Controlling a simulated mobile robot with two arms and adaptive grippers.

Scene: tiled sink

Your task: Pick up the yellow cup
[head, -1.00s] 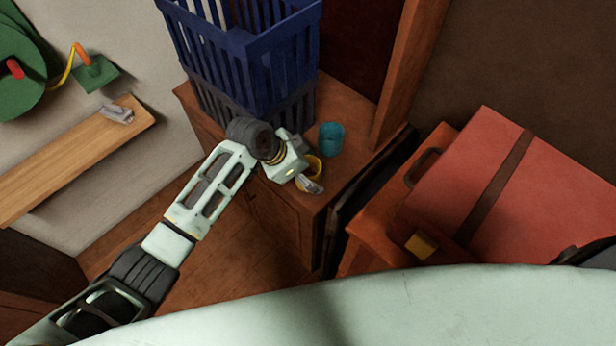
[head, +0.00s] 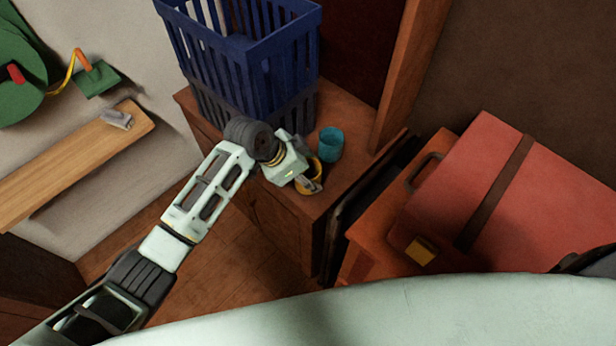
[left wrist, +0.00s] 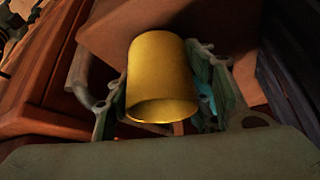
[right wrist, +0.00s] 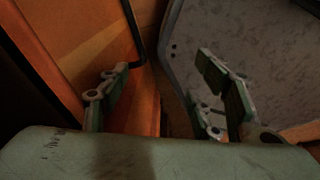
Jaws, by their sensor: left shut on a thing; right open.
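The yellow cup (head: 313,176) is at the front of the wooden cabinet top in the head view, partly hidden by my left gripper (head: 308,184). In the left wrist view the yellow cup (left wrist: 161,78) is between the two fingers of my left gripper (left wrist: 165,98), which is shut on it. I cannot tell whether the cup is clear of the cabinet top. My right gripper (right wrist: 170,92) is open and empty in the right wrist view. It is not visible in the head view.
A teal cup (head: 330,145) stands just behind the yellow cup on the cabinet (head: 352,152). A blue basket (head: 245,60) stands at the back left of it. A red suitcase (head: 480,190) lies to the right. A wooden shelf (head: 70,165) is on the left wall.

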